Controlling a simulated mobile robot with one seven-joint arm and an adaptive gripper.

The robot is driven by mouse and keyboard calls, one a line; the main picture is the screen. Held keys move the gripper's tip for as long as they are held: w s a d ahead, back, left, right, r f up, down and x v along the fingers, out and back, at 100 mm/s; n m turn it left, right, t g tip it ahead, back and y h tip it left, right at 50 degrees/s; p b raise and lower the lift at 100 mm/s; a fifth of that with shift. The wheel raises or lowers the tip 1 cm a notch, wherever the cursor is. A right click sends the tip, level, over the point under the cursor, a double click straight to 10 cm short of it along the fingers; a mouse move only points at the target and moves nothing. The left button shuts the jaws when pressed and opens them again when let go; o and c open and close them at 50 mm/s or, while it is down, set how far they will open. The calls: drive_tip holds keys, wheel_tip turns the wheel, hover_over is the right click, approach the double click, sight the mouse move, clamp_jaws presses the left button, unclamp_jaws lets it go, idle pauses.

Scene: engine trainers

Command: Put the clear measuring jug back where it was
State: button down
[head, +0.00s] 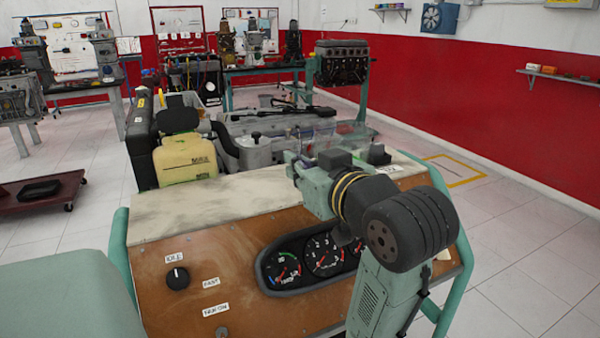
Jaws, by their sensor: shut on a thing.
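A clear, see-through shape, which looks like the measuring jug (341,136), shows just beyond my gripper, over the back edge of the engine trainer's console. Its outline is faint and its lower part is hidden by my wrist and forearm. My gripper (303,158) is at the far end of my green and grey arm, above the pale top of the console (215,203). It is shut on the jug. The fingertips are small and partly hidden, so the exact grip and the jug's tilt cannot be told.
Small dark objects (378,154) sit on the console's back right. Gauges (323,256) and a knob (177,278) are on its front. The console top's left part is clear.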

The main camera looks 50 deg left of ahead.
drive_tip(key=shift+w+d+f+x, duration=0.15)
drive_tip(key=shift+w+f+x, duration=0.2)
drive_tip(key=shift+x, duration=2.45)
drive_tip(key=shift+w+d+f+x, duration=0.1)
drive_tip(key=shift+w+f+x, duration=0.25)
drive_tip(key=shift+x, duration=2.5)
drive_tip(key=shift+w+d+f+x, duration=0.2)
drive_tip(key=shift+f+x, duration=0.2)
drive_tip(key=shift+x, duration=2.4)
drive_tip(key=shift+f, duration=0.2)
drive_tip(key=c, duration=1.8)
unclamp_jaws()
drive_tip(key=shift+o, duration=0.2)
